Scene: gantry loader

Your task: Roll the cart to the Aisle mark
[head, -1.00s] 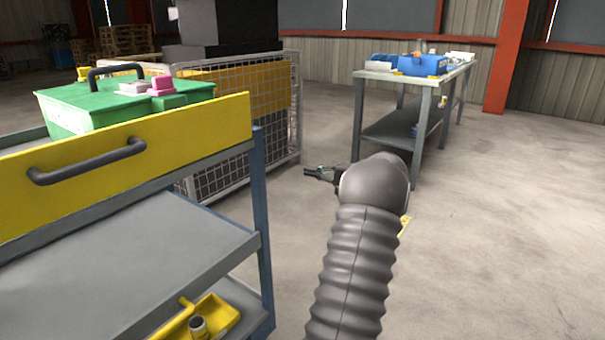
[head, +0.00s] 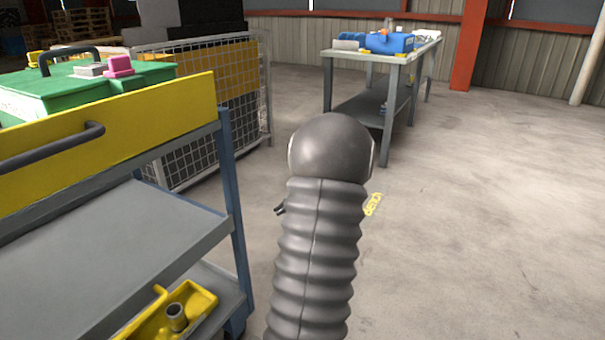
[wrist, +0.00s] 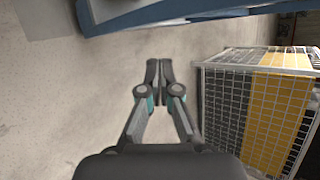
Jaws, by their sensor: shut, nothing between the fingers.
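The cart (head: 130,215) stands at the left of the head view. It has grey shelves, blue posts and a yellow end panel (head: 150,125) with a dark bar handle (head: 55,150). My gripper shows in the head view only as a small dark tip (head: 280,209), mostly hidden behind my arm, to the right of the cart. In the wrist view my gripper (wrist: 158,70) is shut and empty, over bare floor. A blue and grey edge, probably the cart's (wrist: 170,14), runs across the top there, apart from the fingers. I cannot see an Aisle mark.
A workbench (head: 345,55) stands further back. Yellow floor lettering (head: 373,204) is beside my arm. Floor at right is clear.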

